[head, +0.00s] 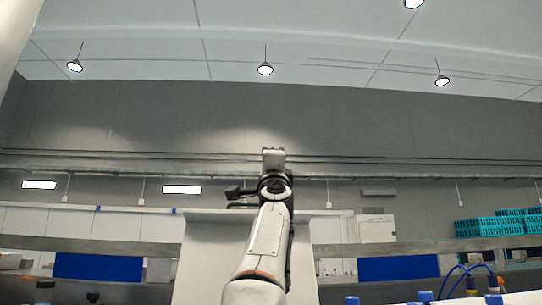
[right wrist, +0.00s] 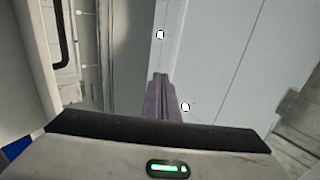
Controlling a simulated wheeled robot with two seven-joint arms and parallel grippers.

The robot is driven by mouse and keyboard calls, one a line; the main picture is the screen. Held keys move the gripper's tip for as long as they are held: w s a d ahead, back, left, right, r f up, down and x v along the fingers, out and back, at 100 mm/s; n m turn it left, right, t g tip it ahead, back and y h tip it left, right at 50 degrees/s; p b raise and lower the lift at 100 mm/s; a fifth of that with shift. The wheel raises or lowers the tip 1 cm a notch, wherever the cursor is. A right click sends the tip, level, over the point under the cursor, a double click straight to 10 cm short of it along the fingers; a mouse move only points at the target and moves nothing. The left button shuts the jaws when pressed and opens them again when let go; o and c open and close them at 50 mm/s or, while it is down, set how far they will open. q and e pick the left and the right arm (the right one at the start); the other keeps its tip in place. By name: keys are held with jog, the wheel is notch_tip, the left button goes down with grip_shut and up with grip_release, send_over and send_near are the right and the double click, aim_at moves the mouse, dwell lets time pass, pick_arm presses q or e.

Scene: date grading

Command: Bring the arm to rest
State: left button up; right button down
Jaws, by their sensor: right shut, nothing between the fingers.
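My right arm rises up the middle of the head view, with its gripper (head: 273,155) at the top, held up in front of the grey back wall. In the right wrist view the same gripper (right wrist: 161,85) shows its two fingers pressed together with nothing between them. It touches no object that I can see. My left gripper is in neither view.
Teal crates (head: 490,227) are stacked at the right in the head view. A white box (head: 376,228) stands left of them. Several blue caps show along the bottom edge. Blue panels hang below the grey rail. The space around the raised gripper looks clear.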

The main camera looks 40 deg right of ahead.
jog(key=shift+s+a+r, duration=0.45)
jog(key=shift+s, duration=0.05)
